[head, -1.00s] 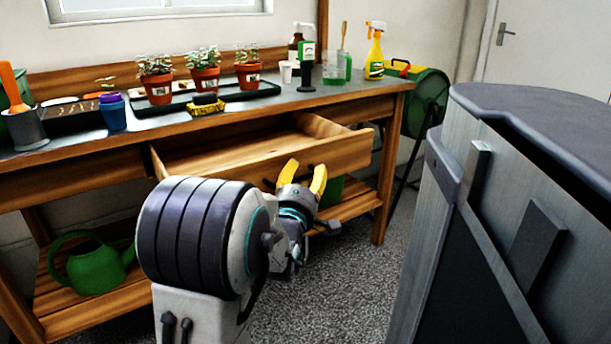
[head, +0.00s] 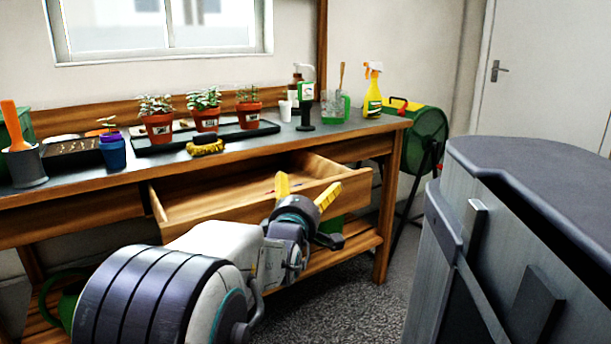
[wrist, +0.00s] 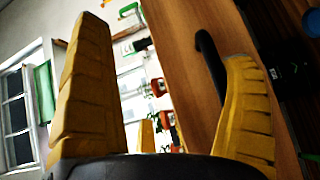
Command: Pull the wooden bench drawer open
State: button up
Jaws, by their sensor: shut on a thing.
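The wooden bench drawer (head: 352,185) stands pulled out from under the bench top, its inside partly visible from above. My gripper (head: 305,190) is at the outer face of the drawer front, right of its middle. In the wrist view the brown drawer front (wrist: 180,55) runs between the two yellow fingers. A dark curved handle (wrist: 210,62) lies between the fingers, close beside the right one. My gripper is shut on this handle. In the head view the handle is hidden behind my gripper.
A grey cabinet-like body (head: 540,190) fills the right. A green drum-like machine (head: 425,138) stands beyond the bench. Grey floor shows between.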

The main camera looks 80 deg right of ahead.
notch_tip(320, 180, up, 6)
jog(key=h, duration=0.1)
jog(key=shift+w+a+h, duration=0.2)
jog(key=shift+h, duration=0.2)
jog(key=shift+y, duration=0.9)
notch_tip(320, 180, down, 5)
jog(key=shift+r, duration=0.15)
jog(key=shift+c, duration=0.7)
jog(key=shift+a, duration=0.85)
jog(key=shift+c, duration=0.6)
jog(key=shift+a, duration=0.25)
jog(key=c, duration=0.3)
jog(key=shift+w+a+f, duration=0.1)
jog(key=shift+a+f, duration=0.2)
jog(key=shift+a, duration=0.75)
jog(key=shift+w+a+f, duration=0.1)
jog(key=shift+a+f, duration=0.25)
jog(key=shift+a, duration=0.65)
jog(key=shift+w+a+f, duration=0.1)
jog(key=shift+a+f, duration=0.2)
jog(key=shift+a, duration=0.75)
jog(key=shift+c, duration=0.2)
